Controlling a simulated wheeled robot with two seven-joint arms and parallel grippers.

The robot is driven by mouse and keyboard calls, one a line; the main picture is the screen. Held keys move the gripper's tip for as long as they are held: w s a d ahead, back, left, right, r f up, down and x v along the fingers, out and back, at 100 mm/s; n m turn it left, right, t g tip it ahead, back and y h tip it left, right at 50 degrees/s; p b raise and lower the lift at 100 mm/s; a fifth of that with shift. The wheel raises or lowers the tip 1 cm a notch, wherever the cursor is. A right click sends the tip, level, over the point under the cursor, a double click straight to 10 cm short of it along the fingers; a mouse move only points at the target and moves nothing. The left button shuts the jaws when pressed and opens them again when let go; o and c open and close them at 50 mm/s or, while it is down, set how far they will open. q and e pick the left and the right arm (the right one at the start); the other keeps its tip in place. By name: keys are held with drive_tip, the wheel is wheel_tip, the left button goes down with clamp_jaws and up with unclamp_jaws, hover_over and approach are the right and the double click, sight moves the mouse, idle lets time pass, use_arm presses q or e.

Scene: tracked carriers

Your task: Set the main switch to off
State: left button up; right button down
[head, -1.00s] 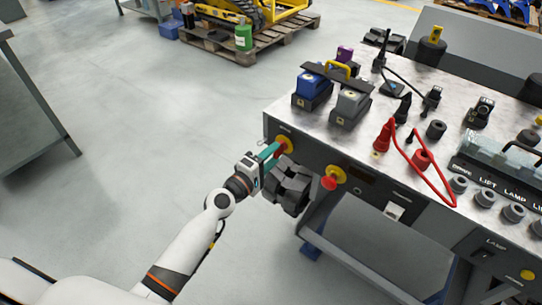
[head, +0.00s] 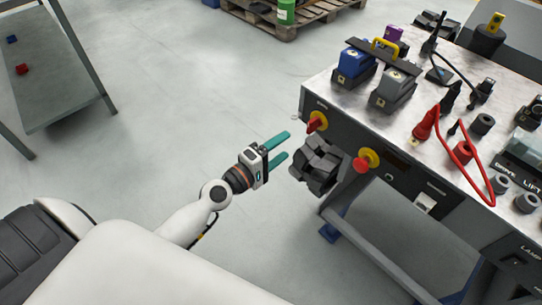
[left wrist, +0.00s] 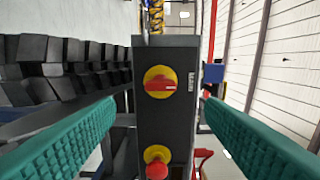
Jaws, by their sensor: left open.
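The main switch (head: 317,121) is a red rotary handle on a yellow disc, on the dark front panel near its left corner. In the left wrist view the main switch (left wrist: 160,83) is centred, its red handle lying across the picture, with a sideways "MAIN" label beside it. My left gripper (head: 284,145) is open and empty, apart from the panel, to the left of the switch. In the left wrist view its teal fingers (left wrist: 160,102) stand wide on either side of the panel end. My right gripper is not in view.
A red push button on yellow (head: 367,160) sits right of the switch. A black blocky object (head: 318,165) juts out below the switch, close to my left fingers. The bench top (head: 335,104) carries blue and grey connectors and a red cable.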

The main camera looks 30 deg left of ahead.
use_arm(q)
drive_tip(key=shift+b+v, duration=0.35)
drive_tip(key=shift+v, duration=1.3)
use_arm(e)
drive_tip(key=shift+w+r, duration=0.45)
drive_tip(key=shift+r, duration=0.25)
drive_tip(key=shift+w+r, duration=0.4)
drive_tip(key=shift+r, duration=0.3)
